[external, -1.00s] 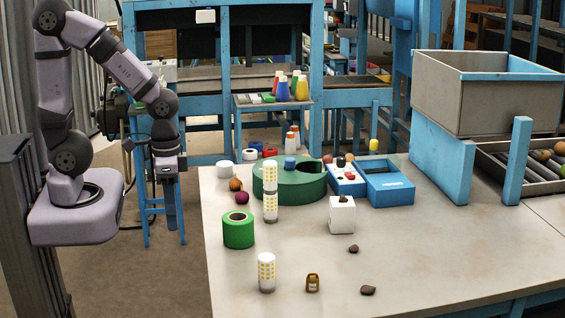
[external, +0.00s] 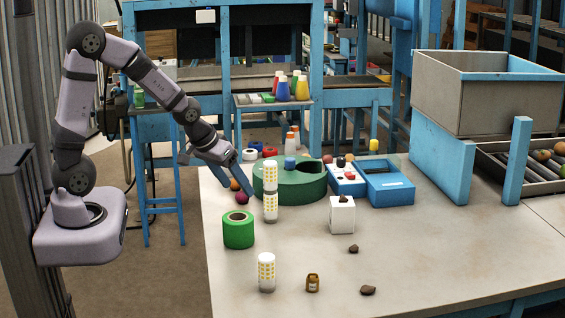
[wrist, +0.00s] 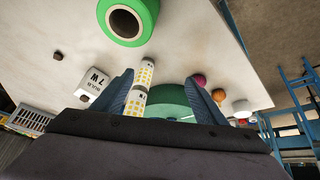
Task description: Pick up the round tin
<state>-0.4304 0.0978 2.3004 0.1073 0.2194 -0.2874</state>
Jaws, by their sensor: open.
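My gripper (external: 238,186) is open and empty, tilted down over the table's left edge. In the wrist view its two fingers (wrist: 160,75) stand apart, with yellow-dotted white cylinders showing between them. A large dark green round case (external: 300,188) with an opening lies to the right of the gripper.
A magenta ball (external: 242,198) and an orange ball (external: 235,184) lie close to my fingers. Stacked white cylinders (external: 270,207), a green roll (external: 238,233) and a white bulb box (external: 342,217) stand nearby.

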